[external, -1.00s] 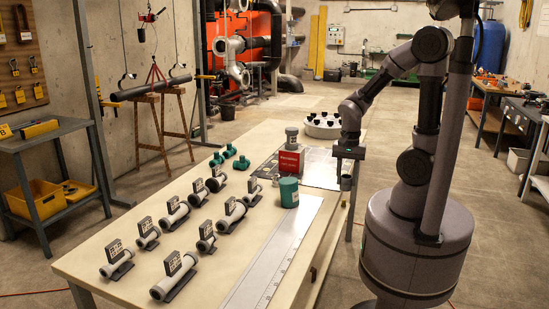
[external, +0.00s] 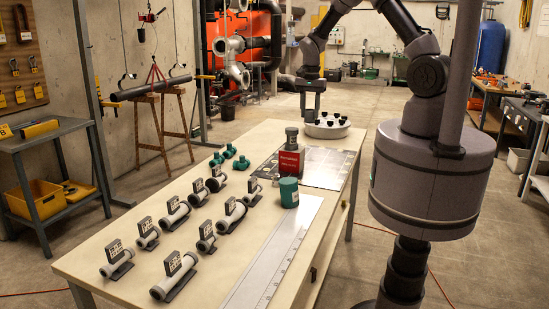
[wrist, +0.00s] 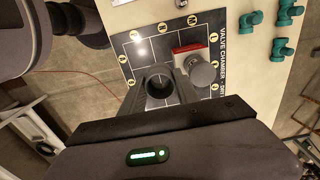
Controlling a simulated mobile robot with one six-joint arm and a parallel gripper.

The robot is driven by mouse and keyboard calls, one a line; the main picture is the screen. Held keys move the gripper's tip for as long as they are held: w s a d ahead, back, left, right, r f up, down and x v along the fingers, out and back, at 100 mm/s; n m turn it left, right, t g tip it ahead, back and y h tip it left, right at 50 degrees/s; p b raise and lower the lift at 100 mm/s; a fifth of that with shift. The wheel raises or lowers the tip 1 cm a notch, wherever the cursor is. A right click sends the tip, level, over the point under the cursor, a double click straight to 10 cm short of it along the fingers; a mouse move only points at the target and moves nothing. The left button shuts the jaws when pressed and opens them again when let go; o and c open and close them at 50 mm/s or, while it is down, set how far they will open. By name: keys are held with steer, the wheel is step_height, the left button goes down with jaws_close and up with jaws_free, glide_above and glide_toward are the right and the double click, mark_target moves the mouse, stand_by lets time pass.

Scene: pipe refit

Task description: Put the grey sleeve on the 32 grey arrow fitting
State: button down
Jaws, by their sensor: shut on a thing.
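My gripper (external: 311,112) is raised at the far end of the table, beside the white round tray. In the wrist view my gripper (wrist: 160,98) is shut on the grey sleeve (wrist: 158,84), whose open dark bore faces the camera. Several grey pipe fittings (external: 175,214) with black-and-white marker plates lie in rows on the near left of the table. Their numbers and arrows are too small to read, so I cannot tell which is the 32 grey arrow fitting.
Green fittings (external: 229,151), a green cylinder (external: 289,193) and a long pale ruled strip (external: 262,270) lie nearby. The white round tray (external: 343,131) holds several black-topped pieces.

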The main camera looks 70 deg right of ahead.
steer(key=w+d, duration=0.1)
steer(key=w, duration=0.1)
steer(key=w+d, duration=0.1)
steer(key=w, duration=0.2)
steer(key=w+d+f, duration=0.1)
steer(key=w+d, duration=0.1)
steer(key=w, duration=0.1)
steer(key=shift+w+d, duration=0.1)
steer(key=shift+w, duration=0.1)
steer(key=shift+w+f, duration=0.15)
steer(key=shift+f, duration=1.55)
steer(key=shift+f, duration=0.2)
steer(key=c, duration=0.9)
jaws_free()
steer(key=shift+r, duration=0.1)
